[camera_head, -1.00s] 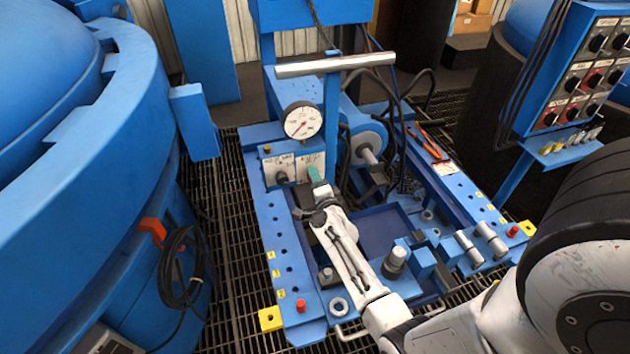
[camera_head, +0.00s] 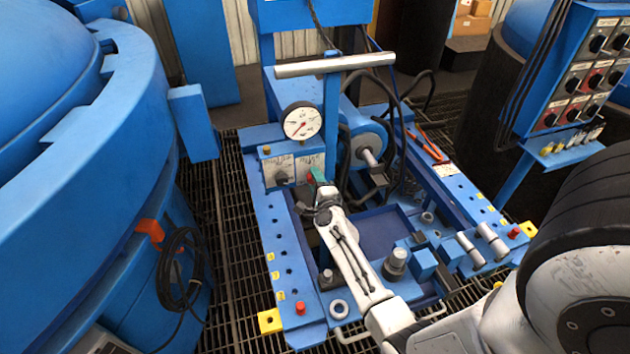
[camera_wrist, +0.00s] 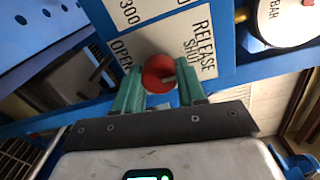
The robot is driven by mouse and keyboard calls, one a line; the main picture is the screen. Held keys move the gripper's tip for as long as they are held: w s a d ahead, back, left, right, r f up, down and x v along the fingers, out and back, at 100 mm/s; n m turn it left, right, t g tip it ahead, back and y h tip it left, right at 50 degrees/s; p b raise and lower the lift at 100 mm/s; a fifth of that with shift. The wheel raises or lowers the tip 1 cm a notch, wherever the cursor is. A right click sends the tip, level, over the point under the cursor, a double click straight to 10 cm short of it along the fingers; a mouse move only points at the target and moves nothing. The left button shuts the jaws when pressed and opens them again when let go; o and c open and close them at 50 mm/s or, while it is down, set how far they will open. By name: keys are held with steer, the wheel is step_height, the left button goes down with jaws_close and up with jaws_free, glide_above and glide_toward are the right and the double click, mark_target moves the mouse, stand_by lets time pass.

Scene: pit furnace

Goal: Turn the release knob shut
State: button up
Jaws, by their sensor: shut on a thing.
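The release knob (camera_wrist: 157,72) is round and red and sits on a white plate (camera_wrist: 172,40) marked RELEASE, OPEN and SHUT. My gripper (camera_wrist: 157,86) has green fingers on both sides of the knob and is shut on it.
A pressure gauge (camera_head: 302,121) stands just above the panel. A dark knob (camera_head: 281,177) is on the plate to the left. A steel T-bar handle (camera_head: 335,65) crosses above, and black hoses (camera_head: 398,120) hang to the right.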

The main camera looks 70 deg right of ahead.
steer(key=shift+s+f, duration=0.1)
steer(key=shift+f, duration=0.05)
steer(key=o, duration=1.1)
steer(key=shift+c, duration=0.2)
steer(key=p+v, duration=0.2)
steer(key=v, duration=0.8)
steer(key=shift+s+a, duration=0.2)
steer(key=shift+a, duration=0.15)
